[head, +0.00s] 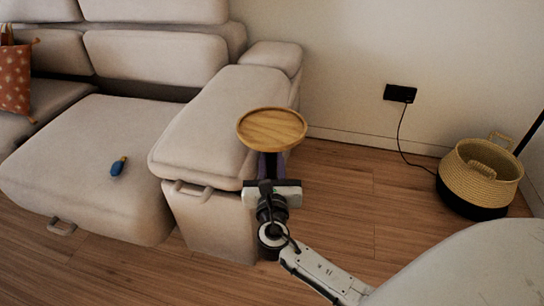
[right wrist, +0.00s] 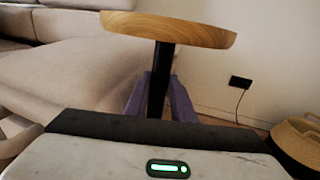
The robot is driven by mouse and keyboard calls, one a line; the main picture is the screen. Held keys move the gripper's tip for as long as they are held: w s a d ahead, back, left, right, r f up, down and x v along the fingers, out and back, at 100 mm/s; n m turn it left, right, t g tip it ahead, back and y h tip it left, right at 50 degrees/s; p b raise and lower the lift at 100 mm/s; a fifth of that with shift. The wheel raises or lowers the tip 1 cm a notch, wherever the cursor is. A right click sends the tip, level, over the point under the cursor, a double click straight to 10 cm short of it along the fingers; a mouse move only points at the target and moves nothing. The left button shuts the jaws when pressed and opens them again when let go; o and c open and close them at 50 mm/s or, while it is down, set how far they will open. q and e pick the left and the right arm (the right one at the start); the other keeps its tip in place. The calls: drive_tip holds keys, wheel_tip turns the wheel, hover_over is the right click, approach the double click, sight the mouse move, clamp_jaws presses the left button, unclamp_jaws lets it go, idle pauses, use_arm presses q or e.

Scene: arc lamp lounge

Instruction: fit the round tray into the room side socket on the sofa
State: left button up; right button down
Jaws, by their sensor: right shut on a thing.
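The round wooden tray (head: 272,130) is level beside the outer right edge of the sofa's armrest (head: 225,110) in the head view. Its dark stem (right wrist: 160,80) points down in the right wrist view. My right gripper (head: 269,168) is shut on that stem below the tray, and its purple fingers (right wrist: 183,101) stand on both sides of it. The stem's lower end is hidden behind my gripper. No socket can be made out on the sofa; the tray and gripper cover part of the armrest's side. My left gripper is in neither view.
A small blue and yellow object (head: 118,166) lies on the sofa seat (head: 95,140). A patterned cushion (head: 15,80) is at far left. A woven basket (head: 480,175) stands on the right, near a wall outlet (head: 399,93) with a cable. The wooden floor between sofa and basket is clear.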

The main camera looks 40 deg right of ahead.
sight(272, 164)
drive_tip(key=shift+f+b, duration=1.25)
drive_tip(key=shift+f, duration=0.5)
